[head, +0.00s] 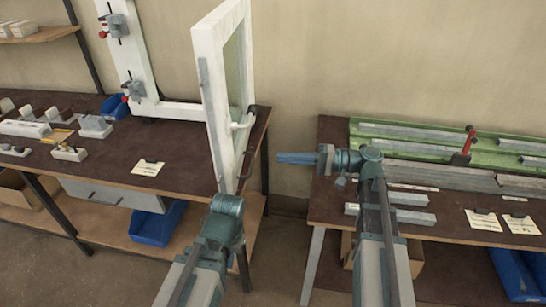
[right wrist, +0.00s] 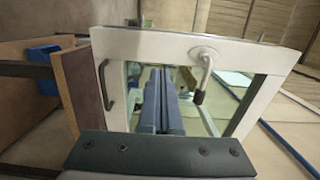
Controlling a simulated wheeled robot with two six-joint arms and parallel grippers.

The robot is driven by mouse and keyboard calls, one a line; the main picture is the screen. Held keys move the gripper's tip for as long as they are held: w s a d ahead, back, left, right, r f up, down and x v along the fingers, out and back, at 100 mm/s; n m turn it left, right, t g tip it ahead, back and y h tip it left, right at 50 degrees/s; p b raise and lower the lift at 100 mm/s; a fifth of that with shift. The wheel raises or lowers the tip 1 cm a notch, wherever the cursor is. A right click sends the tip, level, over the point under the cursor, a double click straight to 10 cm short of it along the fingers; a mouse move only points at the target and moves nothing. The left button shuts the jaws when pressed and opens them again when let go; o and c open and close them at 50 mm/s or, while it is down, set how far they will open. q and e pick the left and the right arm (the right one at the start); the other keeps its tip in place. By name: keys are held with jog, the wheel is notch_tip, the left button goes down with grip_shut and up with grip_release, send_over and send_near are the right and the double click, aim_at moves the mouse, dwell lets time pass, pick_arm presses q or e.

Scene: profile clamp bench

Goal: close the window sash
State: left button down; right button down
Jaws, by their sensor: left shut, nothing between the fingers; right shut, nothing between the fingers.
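The white window sash (head: 209,85) stands swung out from its white fixed frame (head: 137,50), over the left bench. Its white lever handle (head: 240,123) is on the side facing right. A dark bow handle (head: 250,165) is low on the sash. My right gripper (head: 282,158) is shut and empty, pointing left towards the sash with a gap between. In the right wrist view its fingers (right wrist: 165,78) lie in front of the sash glass, beside the lever handle (right wrist: 204,72). My left gripper (head: 227,205) is below the sash, its fingertips hidden by its own wrist.
The left bench (head: 185,150) holds several metal blocks and a paper card. Blue bins (head: 157,225) stand below and behind. The right bench (head: 335,205) carries a green rack with profiles (head: 400,150) and a red-handled clamp (head: 464,148). A floor gap separates the benches.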

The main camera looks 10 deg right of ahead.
aim_at(231, 156)
jog(key=x, duration=1.2)
jog(key=shift+a, duration=0.15)
jog(key=shift+a, duration=0.1)
